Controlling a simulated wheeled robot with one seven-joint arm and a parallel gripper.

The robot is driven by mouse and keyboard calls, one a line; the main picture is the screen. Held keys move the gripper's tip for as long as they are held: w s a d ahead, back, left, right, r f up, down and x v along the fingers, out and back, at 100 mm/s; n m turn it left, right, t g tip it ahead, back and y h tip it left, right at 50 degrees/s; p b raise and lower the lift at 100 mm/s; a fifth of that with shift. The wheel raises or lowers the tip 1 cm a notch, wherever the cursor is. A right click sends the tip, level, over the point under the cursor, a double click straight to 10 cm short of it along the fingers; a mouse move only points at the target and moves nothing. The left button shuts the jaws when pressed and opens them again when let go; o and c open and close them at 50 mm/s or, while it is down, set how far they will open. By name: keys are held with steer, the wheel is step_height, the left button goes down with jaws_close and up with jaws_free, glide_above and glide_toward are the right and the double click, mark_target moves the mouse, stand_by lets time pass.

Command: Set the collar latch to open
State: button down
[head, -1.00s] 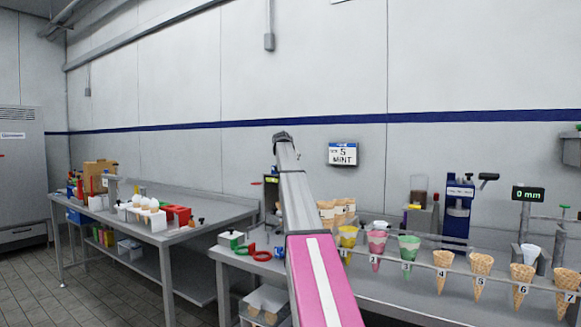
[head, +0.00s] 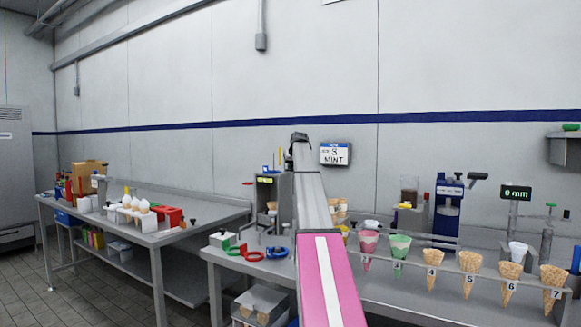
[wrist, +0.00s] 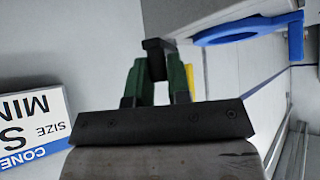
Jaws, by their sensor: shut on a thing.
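My gripper (head: 299,138) is at the far end of my raised arm in the head view, in front of the wall. In the wrist view its two green fingers (wrist: 155,72) are closed on a small dark block (wrist: 155,45), which may be the collar latch's handle. A blue ring-shaped collar (wrist: 245,28) sticks out from a grey body (wrist: 212,14), up and right of the fingers. A yellow piece (wrist: 189,80) shows behind the right finger. The latch's setting cannot be read from these views.
A grey machine (head: 287,200) with a lit display stands left of my arm. Red and blue rings (head: 277,253) lie on the bench in front. Cones in a rack (head: 433,257) line the bench's right side.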

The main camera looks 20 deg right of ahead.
steer(key=shift+d+f, duration=0.1)
stand_by(0.4)
steer(key=c, duration=1.1)
jaws_free()
steer(key=v, duration=1)
steer(key=shift+s+r, duration=0.25)
steer(key=shift+r, duration=0.1)
steer(key=shift+d, duration=0.1)
